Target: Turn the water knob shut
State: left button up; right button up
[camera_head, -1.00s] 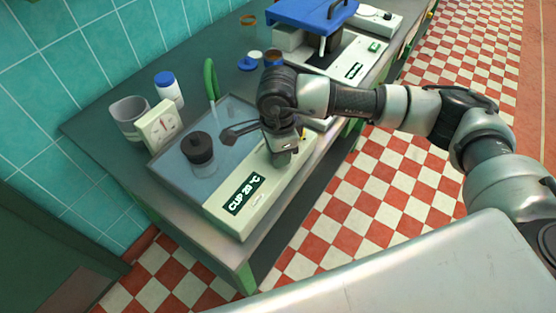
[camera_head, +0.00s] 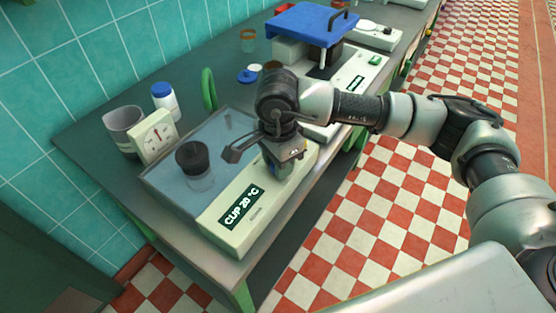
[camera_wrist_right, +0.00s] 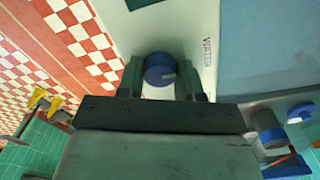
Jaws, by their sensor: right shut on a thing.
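The water knob (camera_wrist_right: 160,69) is a round blue knob on the cream front panel, beside a label (camera_wrist_right: 208,46) reading "WATER" in the right wrist view. My right gripper (camera_wrist_right: 159,80) has one finger on each side of the knob and is shut on it. In the head view my right gripper (camera_head: 284,168) points down at the panel of the bath unit (camera_head: 233,223), just beyond its "CUP 20 °C" display (camera_head: 241,206). The knob is hidden behind the gripper there. My left gripper is in neither view.
A water bath (camera_head: 215,134) with a black-capped vessel (camera_head: 193,158) adjoins the panel. A dial box (camera_head: 157,135), grey cup (camera_head: 122,126) and blue-lidded bottle (camera_head: 164,102) stand behind. A blue-topped machine (camera_head: 312,23) stands farther along the bench. The checkered floor (camera_head: 372,216) is clear.

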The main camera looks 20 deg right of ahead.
jog(key=o, duration=0.9)
jog(key=shift+r, duration=0.1)
notch_tip(320, 180, up, 11)
jog(key=shift+f+b, duration=0.15)
jog(key=shift+b, duration=0.45)
